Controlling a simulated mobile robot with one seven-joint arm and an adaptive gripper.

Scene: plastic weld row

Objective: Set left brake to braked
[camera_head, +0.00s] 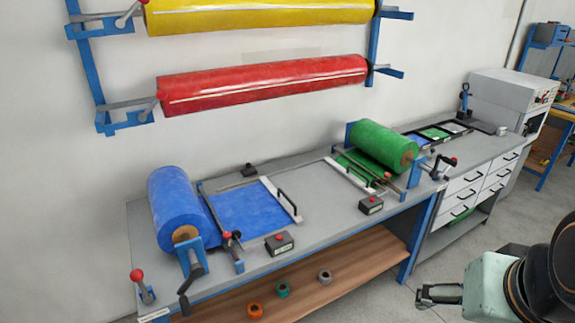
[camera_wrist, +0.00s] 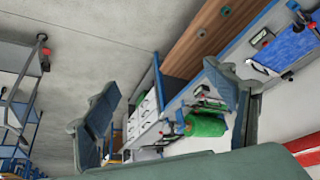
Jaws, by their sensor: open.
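A lever with a red ball knob (camera_head: 137,276) stands at the left front corner of the bench, beside a small label plate (camera_head: 153,315). I take it for the left brake; its marked position is too small to read. A blue roll (camera_head: 180,211) lies to its right, with a dark crank (camera_head: 190,280) at its front end. Another red-knobbed part (camera_head: 230,238) sits beside the blue sheet. My gripper (camera_head: 423,296) is open and empty at the lower right, far from the lever. In the wrist view its two fingers (camera_wrist: 165,108) are spread apart.
The bench (camera_head: 325,210) holds a green roll (camera_head: 382,146) and small boxes (camera_head: 279,243). A wooden shelf (camera_head: 340,268) below carries several rings. Red (camera_head: 265,85) and yellow (camera_head: 260,14) rolls hang on the wall. The floor (camera_head: 375,300) before the bench is clear.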

